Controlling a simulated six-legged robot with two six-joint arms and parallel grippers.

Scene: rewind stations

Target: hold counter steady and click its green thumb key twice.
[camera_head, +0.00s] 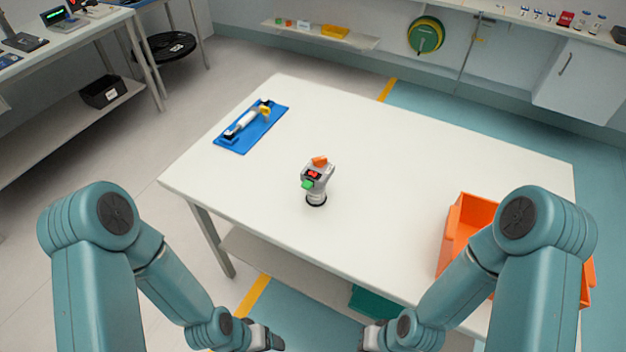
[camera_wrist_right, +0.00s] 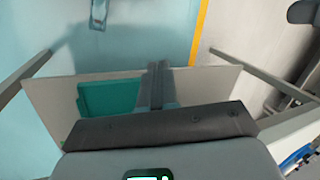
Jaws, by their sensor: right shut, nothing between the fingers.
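The counter (camera_head: 317,185) stands upright near the middle of the white table (camera_head: 400,160). It is a grey handheld body on a dark round foot. Its green thumb key (camera_head: 307,184) faces left and towards me, below a small red display (camera_head: 312,174). An orange part (camera_head: 320,161) is on top. My left gripper (camera_head: 272,341) is low at the bottom edge, short of the table and apart from the counter; its fingers are too small to read. My right gripper (camera_head: 369,340) is also low there. In the right wrist view its fingers (camera_wrist_right: 158,80) are together, with nothing between them.
An orange bin (camera_head: 452,232) stands at the table's right, partly behind my right arm. A blue tray (camera_head: 234,143) with a white and yellow tool lies at the far left. The tabletop around the counter is clear. A teal item (camera_wrist_right: 108,98) is on the shelf under the table.

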